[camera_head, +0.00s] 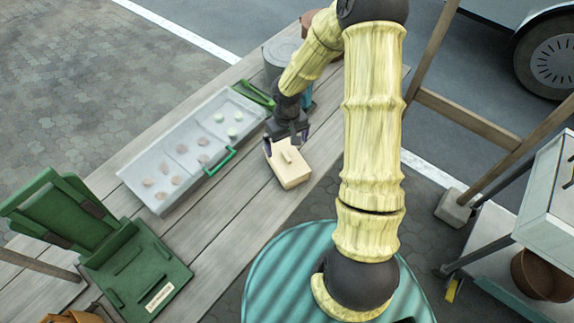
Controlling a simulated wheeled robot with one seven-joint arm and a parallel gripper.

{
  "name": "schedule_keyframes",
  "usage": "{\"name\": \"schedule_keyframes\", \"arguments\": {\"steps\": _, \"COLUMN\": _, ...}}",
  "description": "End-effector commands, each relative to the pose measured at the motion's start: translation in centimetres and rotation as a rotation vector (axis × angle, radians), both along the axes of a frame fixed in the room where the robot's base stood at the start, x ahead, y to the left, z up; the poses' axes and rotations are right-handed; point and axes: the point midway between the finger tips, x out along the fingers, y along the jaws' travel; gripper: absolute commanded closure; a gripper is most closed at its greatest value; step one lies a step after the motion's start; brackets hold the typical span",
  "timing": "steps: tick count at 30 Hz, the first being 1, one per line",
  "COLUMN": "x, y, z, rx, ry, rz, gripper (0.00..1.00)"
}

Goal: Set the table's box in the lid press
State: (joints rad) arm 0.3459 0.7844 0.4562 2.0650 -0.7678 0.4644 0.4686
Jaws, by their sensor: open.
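A small cream box (290,169) with a raised handle strip on its lid stands on the wooden table (233,205), near its right edge. My gripper (284,146) is open at the far end of the box, with its dark fingers close to the box's far upper edge. I cannot tell whether they touch it. The green lid press (137,277) stands at the lower left of the table. Its hinged green lid (62,217) is raised and tilted back, and its base looks empty, with a pale label on the front.
A long grey tray (160,200) with green handles holds several pale and pinkish lumps beside the box. A grey metal container (281,56) stands at the table's far end. Bare planks lie between the box and the press. A grey cart (545,200) is at the right.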

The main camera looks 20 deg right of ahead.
Motion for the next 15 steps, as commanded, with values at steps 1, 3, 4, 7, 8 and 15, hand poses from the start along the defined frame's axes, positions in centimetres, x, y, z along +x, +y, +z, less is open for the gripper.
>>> {"name": "schedule_keyframes", "arguments": {"steps": 1, "x": -0.1, "y": 0.0, "z": -1.0, "rx": 0.000, "ry": 0.005, "rz": 0.001, "gripper": 0.00}}
{"name": "schedule_keyframes", "arguments": {"steps": 3, "x": -0.1, "y": 0.1, "z": -2.3, "rx": 0.001, "ry": 0.004, "rz": 0.001, "gripper": 0.00}}
{"name": "schedule_keyframes", "arguments": {"steps": 4, "x": -0.1, "y": 0.0, "z": -2.8, "rx": 0.000, "ry": 0.004, "rz": 0.000, "gripper": 0.00}}
{"name": "schedule_keyframes", "arguments": {"steps": 7, "x": 0.0, "y": 0.1, "z": -4.4, "rx": 0.000, "ry": 0.003, "rz": 0.002, "gripper": 0.00}}
{"name": "schedule_keyframes", "arguments": {"steps": 8, "x": 0.0, "y": 0.1, "z": -4.7, "rx": -0.001, "ry": 0.003, "rz": 0.001, "gripper": 0.00}}
{"name": "schedule_keyframes", "arguments": {"steps": 15, "x": 0.0, "y": 0.2, "z": -5.5, "rx": 0.000, "ry": 0.000, "rz": 0.002, "gripper": 0.00}}
